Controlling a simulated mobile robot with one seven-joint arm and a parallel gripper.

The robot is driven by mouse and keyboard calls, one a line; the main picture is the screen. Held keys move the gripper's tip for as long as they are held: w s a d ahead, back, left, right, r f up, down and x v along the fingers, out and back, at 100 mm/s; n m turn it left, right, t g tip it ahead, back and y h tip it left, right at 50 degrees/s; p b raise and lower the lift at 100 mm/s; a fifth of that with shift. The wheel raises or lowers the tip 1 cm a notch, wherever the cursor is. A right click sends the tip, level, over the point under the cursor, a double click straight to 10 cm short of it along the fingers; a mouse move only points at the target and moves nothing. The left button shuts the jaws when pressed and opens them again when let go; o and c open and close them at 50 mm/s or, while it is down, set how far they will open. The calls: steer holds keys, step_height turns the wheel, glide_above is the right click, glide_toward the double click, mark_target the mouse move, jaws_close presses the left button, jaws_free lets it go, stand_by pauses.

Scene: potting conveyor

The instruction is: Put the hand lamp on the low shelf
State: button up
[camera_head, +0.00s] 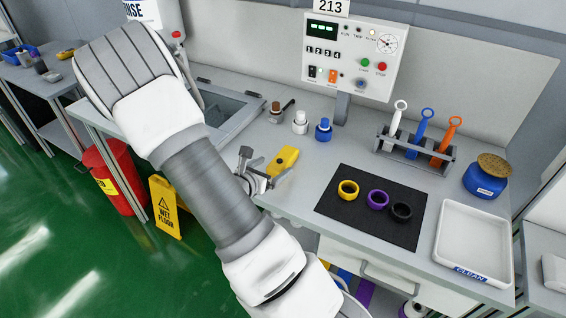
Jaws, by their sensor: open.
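I cannot pick out the hand lamp with certainty. My arm crosses the left and middle of the view and hides part of the bench.
The bench carries a black mat (345,216) with three rings, a white tray (445,240), a tool rack (449,166), a blue jar (484,186) and a control panel (391,45). A red bin (103,178) and yellow wet-floor sign (164,218) stand on the green floor.

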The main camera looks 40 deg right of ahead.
mark_target(281, 164)
steer(key=x, duration=0.4)
steer(key=shift+s+d+f, duration=0.1)
steer(key=shift+d+f, duration=0.15)
steer(key=shift+d, duration=0.15)
jaws_close()
steer(key=shift+r, duration=0.1)
